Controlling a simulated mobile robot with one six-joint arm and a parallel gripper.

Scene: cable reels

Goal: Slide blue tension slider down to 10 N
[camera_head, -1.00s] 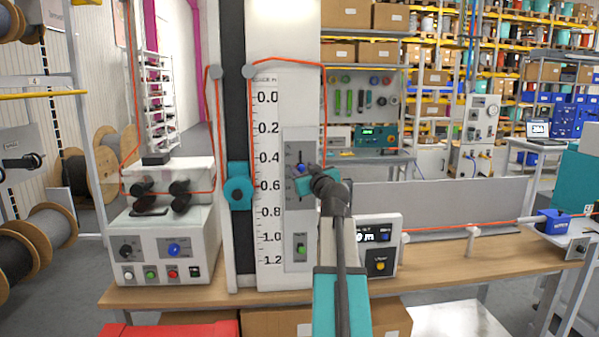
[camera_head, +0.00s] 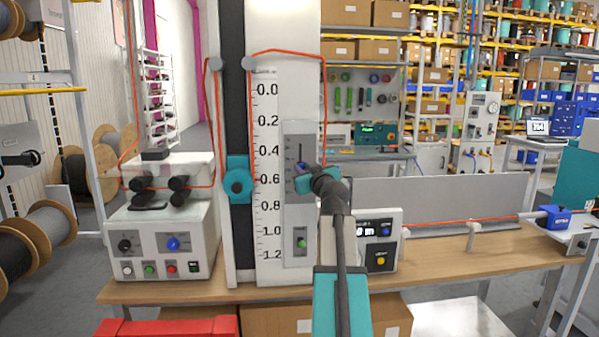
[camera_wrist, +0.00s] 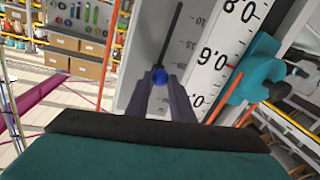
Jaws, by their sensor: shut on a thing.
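The blue tension slider (camera_wrist: 159,76) is a small blue knob on a dark vertical slot in a grey panel (camera_head: 301,132). In the head view the slider (camera_head: 300,166) shows just at the left of my gripper (camera_head: 303,178), which partly covers it and the panel's scale. In the wrist view my gripper (camera_wrist: 161,88) has its two dark fingers on either side of the knob, shut on it. The slot runs on above the knob.
A tall white ruled column (camera_head: 267,215) and a teal block (camera_head: 238,181) on its rail stand left of the panel. An orange cable (camera_head: 325,100) loops over it. A green switch (camera_head: 301,243) sits below. A display box (camera_head: 380,258) stands to the right on the wooden bench (camera_head: 450,256).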

